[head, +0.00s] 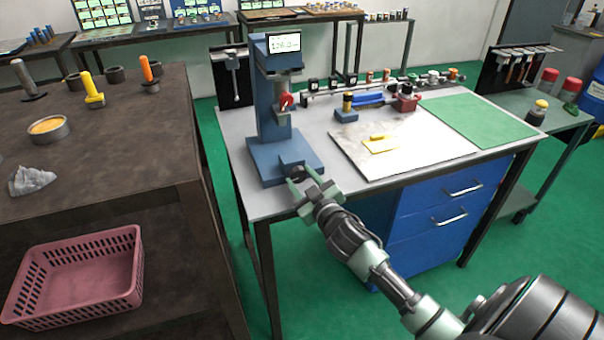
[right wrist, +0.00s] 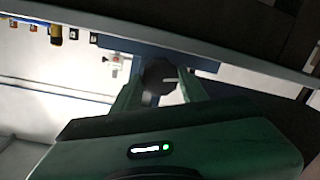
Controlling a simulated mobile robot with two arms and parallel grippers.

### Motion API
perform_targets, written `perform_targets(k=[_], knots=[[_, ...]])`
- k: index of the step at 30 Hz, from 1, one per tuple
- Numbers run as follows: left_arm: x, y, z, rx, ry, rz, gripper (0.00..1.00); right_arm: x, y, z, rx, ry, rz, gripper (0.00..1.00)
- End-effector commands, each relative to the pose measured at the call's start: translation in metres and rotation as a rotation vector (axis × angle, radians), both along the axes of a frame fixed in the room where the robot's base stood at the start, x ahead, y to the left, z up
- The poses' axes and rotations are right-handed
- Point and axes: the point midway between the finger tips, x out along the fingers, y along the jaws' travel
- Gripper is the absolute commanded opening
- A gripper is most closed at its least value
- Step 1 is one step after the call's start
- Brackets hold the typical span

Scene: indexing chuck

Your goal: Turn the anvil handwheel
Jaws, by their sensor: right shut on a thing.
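A blue measuring stand (head: 270,110) with a small display (head: 284,43) on top stands at the left end of the grey workbench. The anvil handwheel (head: 297,173), small and dark, is at the front of its base and partly hidden by my right gripper. My right gripper (head: 299,182) reaches in from the lower right and is shut on the handwheel. In the right wrist view the dark round handwheel (right wrist: 158,77) sits between the two green fingers (right wrist: 160,90). My left gripper is not in view.
The workbench holds a pale plate (head: 400,155) with a yellow piece (head: 380,144), a green mat (head: 480,120) and a row of small parts behind. A brown table (head: 110,150) with a pink basket (head: 80,275) below is at left. Green floor (head: 500,270) is open at right.

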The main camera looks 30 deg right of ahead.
Motion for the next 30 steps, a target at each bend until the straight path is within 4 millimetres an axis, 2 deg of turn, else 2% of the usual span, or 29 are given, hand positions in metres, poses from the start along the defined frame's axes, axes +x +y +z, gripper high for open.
perform_targets(k=[1, 12, 30], knots=[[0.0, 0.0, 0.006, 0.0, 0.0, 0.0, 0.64, 0.0, 0.001, 0.003, -0.041, 0.011, 0.0, 0.02], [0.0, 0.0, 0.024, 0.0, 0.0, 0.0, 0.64, 0.0, 0.002, 0.002, -0.384, 0.093, 0.001, 0.02], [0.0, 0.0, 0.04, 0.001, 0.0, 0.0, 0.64, 0.001, 0.004, 0.001, -0.938, 0.225, 0.002, 0.02]])
